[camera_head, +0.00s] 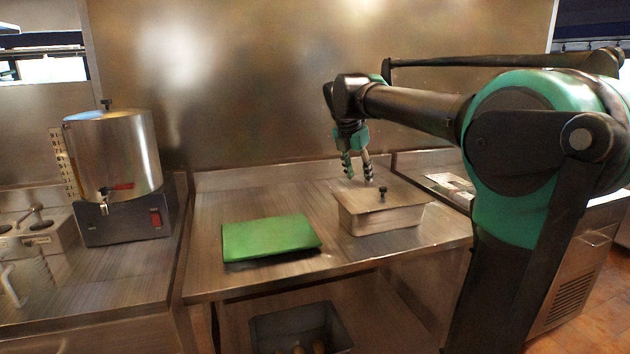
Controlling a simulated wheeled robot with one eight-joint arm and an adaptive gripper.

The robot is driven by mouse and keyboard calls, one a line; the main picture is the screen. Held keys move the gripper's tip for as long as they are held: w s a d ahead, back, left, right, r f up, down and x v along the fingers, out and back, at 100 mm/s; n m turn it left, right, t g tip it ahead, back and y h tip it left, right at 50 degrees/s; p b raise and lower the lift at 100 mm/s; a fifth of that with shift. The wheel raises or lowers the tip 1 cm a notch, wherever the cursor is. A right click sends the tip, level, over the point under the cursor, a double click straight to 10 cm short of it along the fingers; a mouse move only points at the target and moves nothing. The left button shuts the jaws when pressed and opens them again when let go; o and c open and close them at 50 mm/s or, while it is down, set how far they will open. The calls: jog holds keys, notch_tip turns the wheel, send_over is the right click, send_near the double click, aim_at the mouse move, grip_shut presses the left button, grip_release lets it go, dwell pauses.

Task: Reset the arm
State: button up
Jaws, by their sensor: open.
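My gripper (358,171) hangs from the end of my arm with its fingers pointing down. Its two dark-tipped fingers are apart, and I see nothing between them. It is above the back part of a lidded steel pan (385,221) on the steel counter. The lid has a dark knob (382,193), just below and to the right of the fingertips. The fingers look apart from the knob, though the exact height gap is hard to tell. My arm reaches in from the right.
A green board (270,238) lies on the steel counter (212,271) left of the pan. A steel urn (115,155) stands on a base at the left. A dark bin (290,327) sits below the counter. A steel wall (290,80) rises behind.

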jog(key=s+d+f+m+y, duration=0.1)
jog(key=s+d+f+m, duration=0.2)
jog(key=s+f+m, duration=0.9)
jog(key=s+d+f+m+y, duration=0.1)
jog(key=s+d+f+m, duration=0.2)
jog(key=s+f+m, duration=1)
notch_tip(320, 180, down, 8)
jog(key=shift+s+d+r+m+y, duration=0.2)
jog(key=shift+s+d+m+y, duration=0.15)
jog(key=shift+m, duration=0.55)
jog(key=shift+w, duration=0.1)
